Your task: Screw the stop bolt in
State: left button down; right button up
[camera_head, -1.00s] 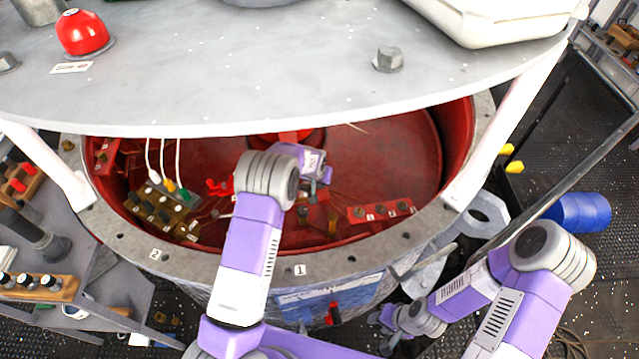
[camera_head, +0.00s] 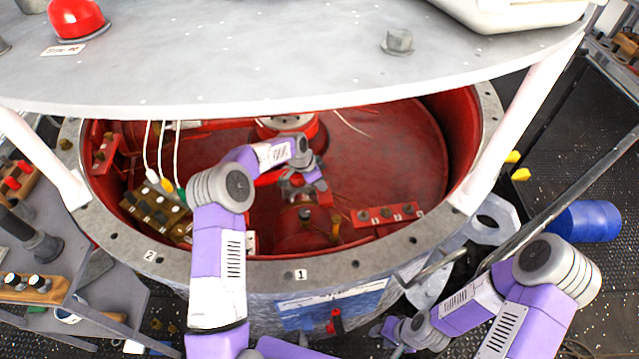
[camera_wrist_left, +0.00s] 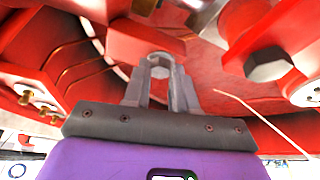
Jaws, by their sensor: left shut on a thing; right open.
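My left gripper (camera_head: 300,184) reaches under the grey top plate into the red drum. In the left wrist view its two grey fingers (camera_wrist_left: 160,80) are shut on a small grey bolt (camera_wrist_left: 158,66), taken as the stop bolt. The bolt's head shows between the fingertips, close to a red block (camera_wrist_left: 145,42). Whether its shank is in a hole is hidden. In the head view the bolt is too small to make out. My right gripper (camera_head: 392,332) is low outside the drum at the lower right, open, its fingers small in view.
The grey top plate (camera_head: 240,85) overhangs the drum, with white posts (camera_head: 525,115) at the sides. A red strip with dark knobs (camera_head: 385,214) and a connector block with cables (camera_head: 155,208) lie inside. A large hex bolt (camera_wrist_left: 268,65) is right of the fingers.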

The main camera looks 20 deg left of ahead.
pick_arm(q)
jog(key=shift+w+a+r+m+h, duration=0.15)
jog(key=shift+m+h, duration=0.15)
jog(key=shift+m, duration=0.5)
jog(key=c, duration=0.9)
grip_release()
jog(key=p+v, duration=0.1)
jog(key=v, duration=0.6)
jog(key=shift+r, duration=0.2)
jog(key=shift+a+g, duration=0.1)
jog(key=shift+g, duration=0.2)
